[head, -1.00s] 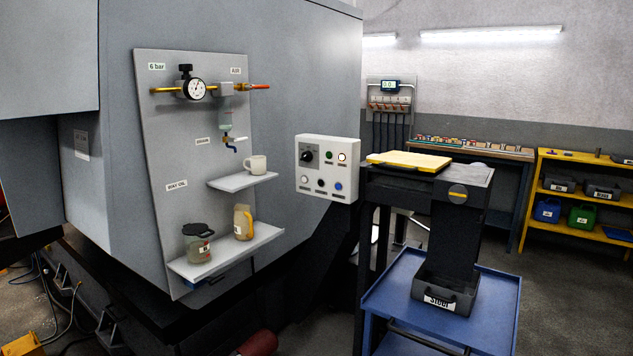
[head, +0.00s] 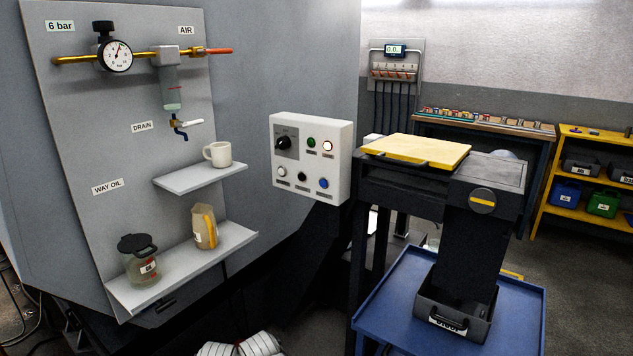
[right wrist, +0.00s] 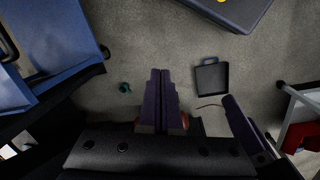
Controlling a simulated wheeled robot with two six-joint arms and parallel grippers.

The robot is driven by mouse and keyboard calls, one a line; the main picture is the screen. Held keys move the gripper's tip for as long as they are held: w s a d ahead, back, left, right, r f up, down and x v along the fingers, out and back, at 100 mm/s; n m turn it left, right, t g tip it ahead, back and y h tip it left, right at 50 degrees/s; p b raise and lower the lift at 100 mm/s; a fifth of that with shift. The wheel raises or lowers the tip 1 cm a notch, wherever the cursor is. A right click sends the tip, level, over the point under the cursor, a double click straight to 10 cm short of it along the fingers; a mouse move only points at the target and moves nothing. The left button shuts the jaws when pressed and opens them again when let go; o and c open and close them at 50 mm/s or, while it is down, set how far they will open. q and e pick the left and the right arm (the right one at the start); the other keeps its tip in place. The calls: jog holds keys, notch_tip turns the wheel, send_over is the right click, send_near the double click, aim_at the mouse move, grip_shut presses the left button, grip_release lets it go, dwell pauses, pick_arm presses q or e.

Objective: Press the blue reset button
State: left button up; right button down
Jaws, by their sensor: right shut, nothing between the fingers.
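The blue reset button (head: 323,183) is at the lower right of a white control box (head: 338,165) on the grey machine wall in the head view. The box also carries a black rotary knob (head: 284,143), a green button, a lit white one, a plain white one and a black one. My right gripper (right wrist: 164,75) shows in the right wrist view, its fingers together and empty above the floor, away from the box. The button is not in the right wrist view.
A dark stand with a yellow plate (head: 415,149) and a blue cart (head: 385,310) stand just right of the box. Shelves with a mug (head: 217,154), jug and jar are on the left panel. Bare floor with a dark flat object (right wrist: 211,76) shows below my right gripper.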

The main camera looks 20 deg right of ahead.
aim_at(323, 183)
jog(key=w+d+r+m+t+h+p, duration=0.1)
jog(key=w+d+r+m+t+p, duration=0.25)
jog(key=w, duration=0.35)
jog(key=w+d+r+m+t+p, duration=0.2)
jog(key=w+r+p, duration=0.1)
jog(key=w+r, duration=0.3)
jog(key=w+d+r+m+t+p, duration=0.3)
jog(key=w+r+t+p, duration=0.2)
jog(key=w+r, duration=0.4)
jog(key=w+d+r+m+t+p, duration=0.4)
jog(key=w+r, duration=0.5)
jog(key=r, duration=0.8)
jog(key=shift+w+d+t+p, duration=0.2)
jog(key=shift+w+t+p, duration=0.15)
jog(key=shift+t+p, duration=0.45)
jog(key=shift+w+d, duration=0.9)
jog(key=shift+d, duration=0.25)
jog(key=shift+w+d, duration=0.9)
jog(key=shift+d, duration=0.25)
jog(key=shift+w+d, duration=0.9)
jog(key=shift+d, duration=0.25)
jog(key=shift+w+d, duration=0.1)
jog(key=shift+d, duration=0.05)
jog(key=shift+w+d, duration=0.15)
jog(key=shift+d, duration=0.1)
